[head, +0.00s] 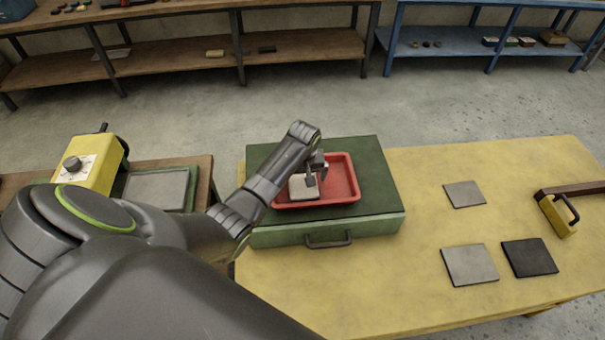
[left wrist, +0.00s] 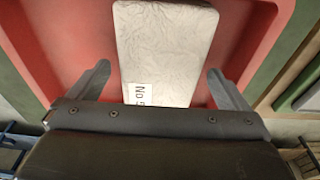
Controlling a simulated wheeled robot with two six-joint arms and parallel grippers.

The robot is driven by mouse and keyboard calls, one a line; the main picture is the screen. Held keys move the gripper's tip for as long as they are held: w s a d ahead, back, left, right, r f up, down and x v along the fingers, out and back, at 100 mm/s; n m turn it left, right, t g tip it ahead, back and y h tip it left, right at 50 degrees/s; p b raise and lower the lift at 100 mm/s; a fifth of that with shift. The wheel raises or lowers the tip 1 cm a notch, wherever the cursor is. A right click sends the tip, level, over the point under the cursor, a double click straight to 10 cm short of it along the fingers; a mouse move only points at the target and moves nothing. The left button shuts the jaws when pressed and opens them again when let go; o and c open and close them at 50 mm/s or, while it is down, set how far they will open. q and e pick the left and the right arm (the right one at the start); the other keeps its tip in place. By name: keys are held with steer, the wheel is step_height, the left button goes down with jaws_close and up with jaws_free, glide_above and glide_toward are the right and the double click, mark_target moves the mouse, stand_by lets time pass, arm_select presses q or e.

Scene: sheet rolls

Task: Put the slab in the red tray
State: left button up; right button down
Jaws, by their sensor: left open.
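The slab (head: 301,188) is a pale grey-white block and lies in the red tray (head: 344,186), toward the tray's left side in the head view. In the left wrist view the slab (left wrist: 165,45) lies on the red tray floor (left wrist: 75,50), with a white label with dark lettering at its near end. My left gripper (head: 316,177) is over the tray, right at the slab. In the left wrist view its two fingers (left wrist: 158,88) stand apart, one on each side of the slab, with gaps between them and it. My right gripper is not in view.
The tray sits on a green case (head: 375,215) with a dark handle, on a yellow table (head: 420,290). A yellow device (head: 90,165) stands at left. The table's front middle is clear.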

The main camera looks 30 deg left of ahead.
mark_target(303, 184)
arm_select(q)
steer(key=shift+r, duration=0.5)
step_height(303, 184, up, 11)
steer(key=s+d+b, duration=0.1)
steer(key=b, duration=0.1)
steer(key=shift+s, duration=0.2)
